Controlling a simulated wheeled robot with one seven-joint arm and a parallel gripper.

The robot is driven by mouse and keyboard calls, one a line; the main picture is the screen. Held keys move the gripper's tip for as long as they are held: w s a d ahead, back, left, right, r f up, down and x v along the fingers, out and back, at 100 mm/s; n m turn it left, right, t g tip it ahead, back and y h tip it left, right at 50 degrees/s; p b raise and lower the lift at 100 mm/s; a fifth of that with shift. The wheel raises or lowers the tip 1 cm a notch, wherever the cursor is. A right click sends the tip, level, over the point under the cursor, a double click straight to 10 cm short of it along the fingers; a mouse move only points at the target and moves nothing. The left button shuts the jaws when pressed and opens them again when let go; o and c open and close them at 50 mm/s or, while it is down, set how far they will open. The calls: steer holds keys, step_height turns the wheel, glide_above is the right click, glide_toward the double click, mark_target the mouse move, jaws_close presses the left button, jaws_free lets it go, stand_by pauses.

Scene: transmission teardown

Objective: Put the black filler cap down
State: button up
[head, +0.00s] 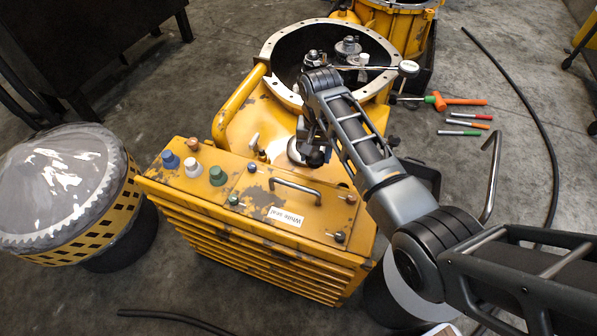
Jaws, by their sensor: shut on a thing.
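My gripper (313,154) points down beside the yellow housing, near a round grey metal ring (294,150) behind the yellow cabinet. It is shut on a small dark thing that I take to be the black filler cap; its outline merges with the dark fingers. My own wrist and forearm cover part of this spot, so I cannot tell whether the cap touches anything below it.
The yellow cabinet (300,235) has a metal handle (295,190), coloured knobs and a label reading "White seal". The open yellow housing (245,118) stands behind. A plastic-covered drum (65,190) stands left. An orange hammer (460,101), pens and a black cable lie on the floor right.

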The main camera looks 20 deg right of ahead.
steer(key=a, duration=0.1)
steer(key=w+a+f, duration=0.1)
steer(key=a+f+b, duration=0.1)
steer(key=shift+w+a+f, duration=0.25)
steer(key=shift+w+a, duration=0.05)
steer(key=shift+w, duration=0.1)
steer(key=shift+f+b, duration=0.85)
steer(key=shift+f, duration=1.1)
steer(key=shift+f, duration=0.1)
steer(key=shift+f, duration=0.1)
steer(key=o, duration=1.4)
step_height(320, 180, up, 12)
steer(key=p, duration=0.4)
steer(key=shift+r, duration=0.2)
